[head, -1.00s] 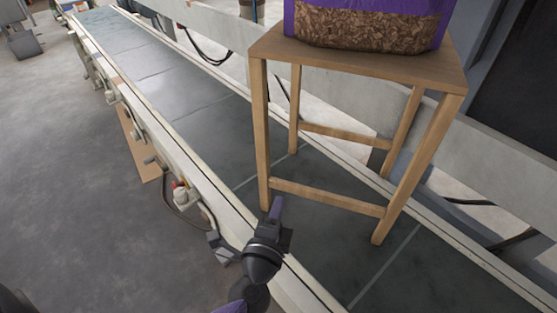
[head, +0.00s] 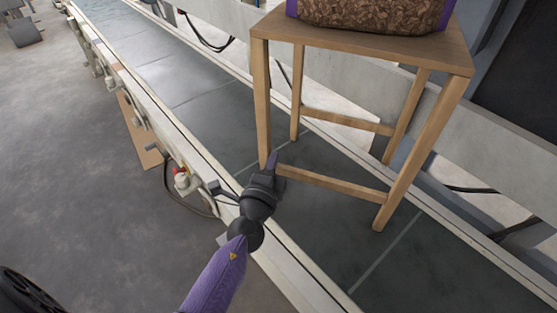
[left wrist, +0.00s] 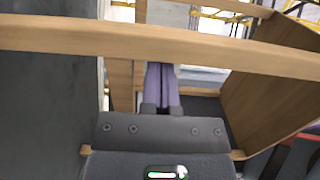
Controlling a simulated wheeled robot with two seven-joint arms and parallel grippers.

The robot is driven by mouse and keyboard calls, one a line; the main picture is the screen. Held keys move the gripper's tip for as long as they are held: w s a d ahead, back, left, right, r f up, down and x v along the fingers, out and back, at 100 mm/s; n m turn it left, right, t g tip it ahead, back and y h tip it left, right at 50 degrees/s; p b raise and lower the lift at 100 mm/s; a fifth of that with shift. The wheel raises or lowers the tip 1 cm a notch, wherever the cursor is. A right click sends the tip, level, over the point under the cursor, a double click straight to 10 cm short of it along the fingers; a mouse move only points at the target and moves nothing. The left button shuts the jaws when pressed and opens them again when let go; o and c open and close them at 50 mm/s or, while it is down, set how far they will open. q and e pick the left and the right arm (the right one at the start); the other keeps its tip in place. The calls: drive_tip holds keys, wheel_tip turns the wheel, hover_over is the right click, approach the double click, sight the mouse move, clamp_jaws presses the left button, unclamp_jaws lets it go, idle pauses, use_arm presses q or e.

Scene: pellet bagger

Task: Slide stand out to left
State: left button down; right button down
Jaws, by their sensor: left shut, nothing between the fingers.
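The stand (head: 362,38) is a wooden stool with straight legs and low rails. It stands upright on the dark conveyor belt (head: 330,232). A purple bag of brown pellets (head: 375,12) sits on its top, cut off by the picture's upper edge. My left gripper (head: 272,159) is shut and empty. Its tips are beside the foot of the stand's near left leg, near the end of the low front rail; I cannot tell whether they touch. In the left wrist view, the shut purple fingers (left wrist: 162,84) lie behind a wooden rail (left wrist: 190,48). My right gripper is not in view.
A pale conveyor side rail (head: 150,108) runs along the near side, with fittings, cables and a red-topped part (head: 182,178) outside it. A pale frame beam (head: 225,40) runs behind the stand. The belt is clear to the left of the stand.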

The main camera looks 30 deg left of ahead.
use_arm(q)
drive_tip(key=s+a, duration=0.1)
drive_tip(key=s, duration=0.1)
drive_tip(key=s+a, duration=0.2)
drive_tip(key=shift+a+b, duration=0.15)
drive_tip(key=shift+b, duration=0.15)
